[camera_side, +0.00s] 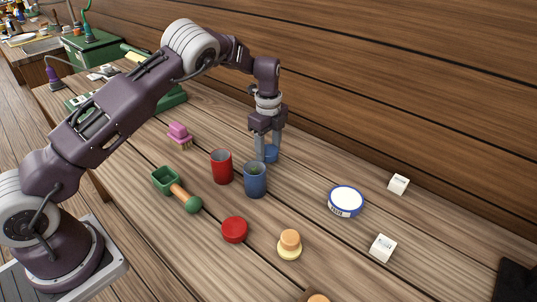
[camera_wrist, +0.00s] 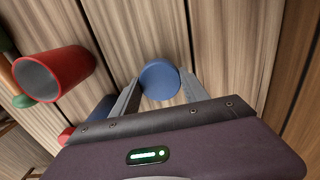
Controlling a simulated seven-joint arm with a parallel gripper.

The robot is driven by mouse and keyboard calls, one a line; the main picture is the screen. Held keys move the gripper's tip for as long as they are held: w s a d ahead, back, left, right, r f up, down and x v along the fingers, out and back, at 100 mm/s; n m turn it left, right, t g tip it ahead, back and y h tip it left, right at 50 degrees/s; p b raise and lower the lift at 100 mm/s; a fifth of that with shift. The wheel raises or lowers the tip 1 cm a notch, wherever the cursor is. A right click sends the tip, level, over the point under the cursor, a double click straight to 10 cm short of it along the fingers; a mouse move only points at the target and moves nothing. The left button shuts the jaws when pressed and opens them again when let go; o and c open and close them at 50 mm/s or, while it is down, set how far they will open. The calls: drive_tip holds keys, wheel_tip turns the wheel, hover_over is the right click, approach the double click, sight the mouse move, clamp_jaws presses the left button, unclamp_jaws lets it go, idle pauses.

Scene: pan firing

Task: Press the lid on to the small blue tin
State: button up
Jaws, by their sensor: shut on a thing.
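My gripper (camera_side: 268,156) points straight down and is shut on a round blue lid (camera_side: 271,153). The lid also shows between the fingertips in the wrist view (camera_wrist: 160,80). I cannot tell whether the lid touches the table. The blue tin (camera_side: 255,182) stands upright and open, just in front of the gripper in the side view. In the wrist view the blue tin (camera_wrist: 101,108) is at the lower left, mostly hidden behind a finger and the gripper body. The lid is beside the tin's mouth, not over it.
A red tin (camera_side: 221,168) stands open left of the blue one, and a red lid (camera_side: 235,230) lies in front. A green scoop (camera_side: 167,181), pink brush (camera_side: 179,132), knobbed tool (camera_side: 289,246), paste tin (camera_side: 345,201) and two white blocks (camera_side: 383,248) lie around. The wooden wall (camera_side: 400,90) is behind.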

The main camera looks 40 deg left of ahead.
sight(269, 151)
wheel_tip(269, 151, up, 8)
drive_tip(key=shift+s+d, duration=0.15)
drive_tip(key=s+d+r, duration=0.2)
drive_tip(key=s, duration=0.3)
drive_tip(key=s+d+r, duration=0.2)
drive_tip(key=s+d, duration=0.1)
drive_tip(key=s, duration=0.2)
drive_tip(key=shift+s+r, duration=0.35)
drive_tip(key=shift+f, duration=2.8)
drive_tip(key=shift+f, duration=0.65)
drive_tip(key=o, duration=1.4)
drive_tip(key=shift+o, duration=0.2)
